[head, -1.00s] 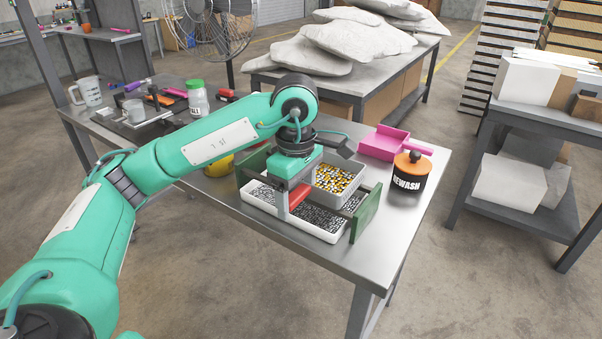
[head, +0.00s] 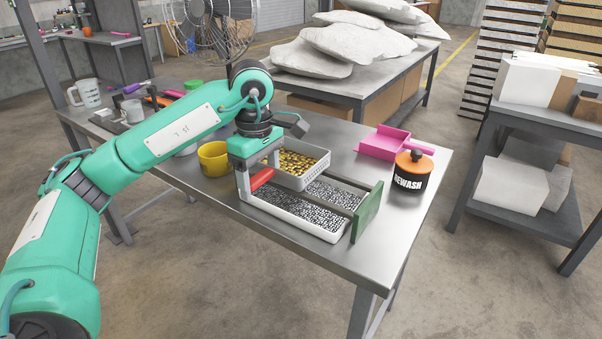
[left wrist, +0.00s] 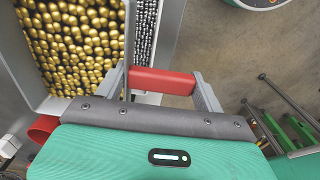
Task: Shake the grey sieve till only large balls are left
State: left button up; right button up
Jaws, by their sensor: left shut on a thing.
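The grey sieve (head: 318,172) sits at the left end of two dark rails (head: 340,203). In the head view it holds mostly gold balls; in the left wrist view only large gold balls (left wrist: 75,45) show in the visible part. Below is a white tray (head: 298,233) with many small silver and dark balls, which also show in the left wrist view (left wrist: 146,35). My left gripper (head: 260,176) is shut on the sieve's red handle (left wrist: 162,82). My arm hides part of the sieve's left side. My right gripper is not in view.
A green end plate (head: 367,212) closes the rails on the right. The table's front strip is clear.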

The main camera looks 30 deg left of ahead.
pick_arm(q)
jog(key=shift+d, duration=0.1)
jog(key=d+p, duration=0.1)
jog(key=d, duration=0.3)
jog(key=shift+s+d, duration=0.1)
jog(key=shift+s, duration=0.1)
jog(key=o, duration=1.2)
jog(key=shift+c, duration=0.2)
notch_tip(320, 180, up, 14)
jog(key=p, duration=0.4)
